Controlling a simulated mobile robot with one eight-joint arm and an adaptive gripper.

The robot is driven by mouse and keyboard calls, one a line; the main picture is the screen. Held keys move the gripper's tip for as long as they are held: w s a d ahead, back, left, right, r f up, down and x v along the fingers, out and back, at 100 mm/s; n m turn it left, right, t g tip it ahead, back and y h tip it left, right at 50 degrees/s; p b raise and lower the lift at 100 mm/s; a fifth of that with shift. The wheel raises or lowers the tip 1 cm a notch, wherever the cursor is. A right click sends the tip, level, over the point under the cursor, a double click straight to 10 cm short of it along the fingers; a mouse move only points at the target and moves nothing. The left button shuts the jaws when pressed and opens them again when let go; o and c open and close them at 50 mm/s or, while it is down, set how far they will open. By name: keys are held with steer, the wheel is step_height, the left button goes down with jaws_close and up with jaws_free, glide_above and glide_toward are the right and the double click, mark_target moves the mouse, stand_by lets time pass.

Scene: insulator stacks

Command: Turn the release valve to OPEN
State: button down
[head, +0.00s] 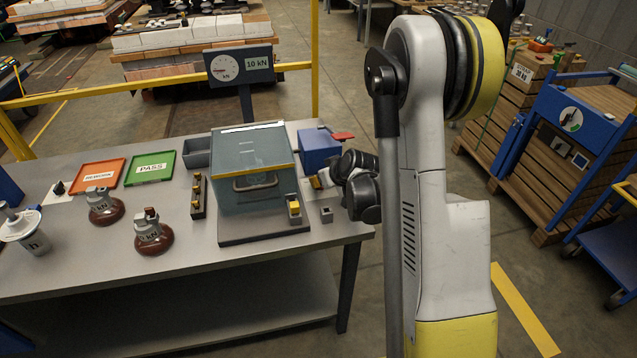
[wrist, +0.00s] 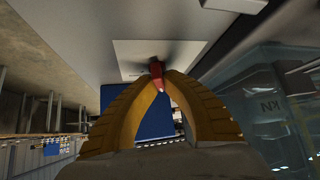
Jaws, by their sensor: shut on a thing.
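The release valve shows in the wrist view as a small red handle (wrist: 157,69) with a dark part behind it, over a pale plate (wrist: 132,55). My gripper (wrist: 164,82) has its yellow fingers drawn together at the tips, shut on the red handle. In the head view my gripper (head: 316,183) is low over the table's right end, in front of a blue box (head: 318,152) with a red lever (head: 342,136) on top. The valve itself is hidden or too small there. Any OPEN mark on the plate is not legible, so the handle's setting cannot be told.
A clear test enclosure (head: 252,165) stands close left of my gripper, with a small grey block (head: 326,214) in front. A gauge (head: 240,64) marked 10 kN stands behind. Brown insulators (head: 153,238), an orange tray (head: 97,174) and a green PASS tray (head: 151,168) are farther left.

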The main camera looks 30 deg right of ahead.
steer(key=m+h+b, duration=0.1)
steer(key=m+h, duration=0.1)
steer(key=m, duration=0.1)
steer(key=shift+a+h, duration=0.1)
steer(key=shift+h, duration=0.3)
steer(key=shift+m+g+h, duration=0.6)
steer(key=shift+m+h, duration=0.4)
steer(key=shift+m, duration=0.7)
steer(key=c, duration=1.5)
jaws_free()
steer(key=v, duration=1.2)
